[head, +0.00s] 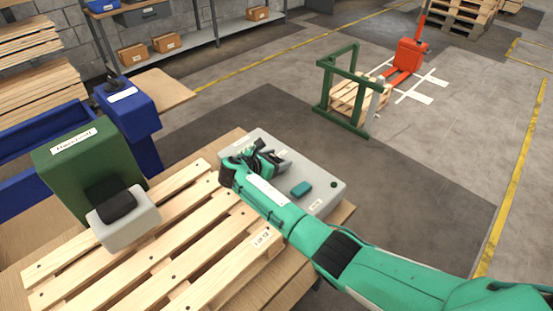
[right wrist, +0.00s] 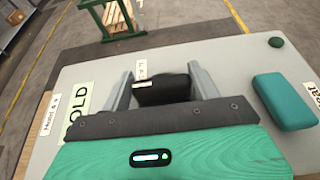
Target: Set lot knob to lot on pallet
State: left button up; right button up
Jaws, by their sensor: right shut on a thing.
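The lot knob (right wrist: 162,92) is a black block on the pale grey panel (right wrist: 205,62). My right gripper (right wrist: 162,88) is shut on it, with one grey finger at each side. A small white tag stands just behind the knob, too turned to read for certain. In the head view the right gripper (head: 262,158) is over the panel (head: 325,190) and hides most of the knob. The wooden pallet (head: 180,245) lies in front of the panel. Its white label (head: 262,240) seems to read "Lot 12", in small print. My left gripper is not in view.
On the panel are a teal block (head: 301,189), a dark green button (right wrist: 276,42) and a "HOLD" plate (right wrist: 76,112). Open floor lies beyond, with a green gate (head: 350,90).

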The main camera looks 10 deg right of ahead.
jog(key=o, duration=1)
jog(key=shift+a, duration=0.1)
jog(key=b+v, duration=0.2)
jog(key=v, duration=1.1)
jog(key=shift+s+a+r, duration=0.15)
jog(key=shift+a+r, duration=0.05)
jog(key=shift+a, duration=0.05)
